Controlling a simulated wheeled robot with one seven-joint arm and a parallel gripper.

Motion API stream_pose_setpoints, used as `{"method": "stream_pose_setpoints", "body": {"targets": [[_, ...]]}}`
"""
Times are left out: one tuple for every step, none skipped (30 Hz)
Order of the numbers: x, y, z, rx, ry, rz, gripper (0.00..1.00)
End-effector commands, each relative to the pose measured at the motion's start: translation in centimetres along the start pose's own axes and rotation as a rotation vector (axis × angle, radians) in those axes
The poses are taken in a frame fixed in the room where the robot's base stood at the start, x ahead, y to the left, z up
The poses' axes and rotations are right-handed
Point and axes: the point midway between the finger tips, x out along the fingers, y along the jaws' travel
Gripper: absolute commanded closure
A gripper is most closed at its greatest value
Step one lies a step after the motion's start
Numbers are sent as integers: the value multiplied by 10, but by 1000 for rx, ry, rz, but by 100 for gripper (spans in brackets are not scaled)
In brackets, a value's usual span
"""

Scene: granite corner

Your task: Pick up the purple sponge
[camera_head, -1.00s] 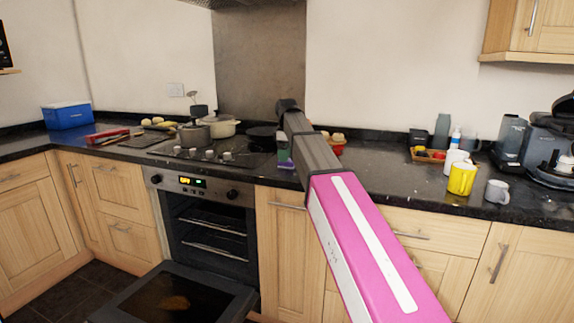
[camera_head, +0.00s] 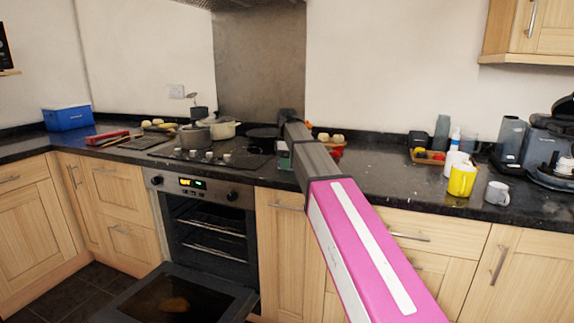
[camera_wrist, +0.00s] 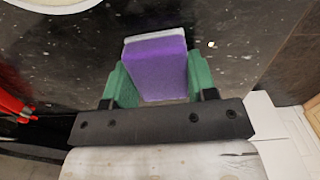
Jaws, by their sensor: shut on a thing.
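The purple sponge (camera_wrist: 157,70) has a pale layer along its far edge. It sits between the green fingers of my gripper (camera_wrist: 155,80) in the wrist view. Both fingers press on its sides, so my gripper is shut on it. The dark speckled counter (camera_wrist: 75,55) lies behind and around it. I cannot tell whether the sponge touches the counter. In the head view a green part of my gripper (camera_head: 284,157) shows near the counter's front edge, right of the hob. My arm hides most of it, and the sponge is not clearly visible there.
A red object (camera_wrist: 14,108) is left of my gripper in the wrist view. The hob (camera_head: 215,155) holds pots, and the oven door (camera_head: 175,300) hangs open. A yellow mug (camera_head: 461,180) and a grey mug (camera_head: 497,193) stand at right. Counter between is mostly clear.

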Motion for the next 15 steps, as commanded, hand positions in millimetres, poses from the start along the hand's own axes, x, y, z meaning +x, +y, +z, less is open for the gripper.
{"method": "stream_pose_setpoints", "body": {"targets": [[-2, 0, 0, 0, 0, 0, 70], [-3, 0, 0, 0, 0, 0, 70], [-6, 0, 0, 0, 0, 1, 70], [-8, 1, 0, 0, 1, 1, 70], [-11, 1, 0, 0, 1, 1, 70], [-16, 1, 0, 0, 1, 2, 70], [-20, 1, 0, 0, 1, 2, 70], [-25, 1, 0, 0, 1, 2, 70], [-32, 1, -1, 0, 1, 2, 70], [-38, 1, -1, 0, 1, 2, 70], [-45, 1, -2, 0, 1, 2, 70], [-49, -4, -14, -3, 1, 2, 70], [-53, -6, -21, -4, 1, 1, 70], [-57, -9, -27, -4, 1, 1, 70], [-62, -12, -36, -4, 1, 1, 70]]}}
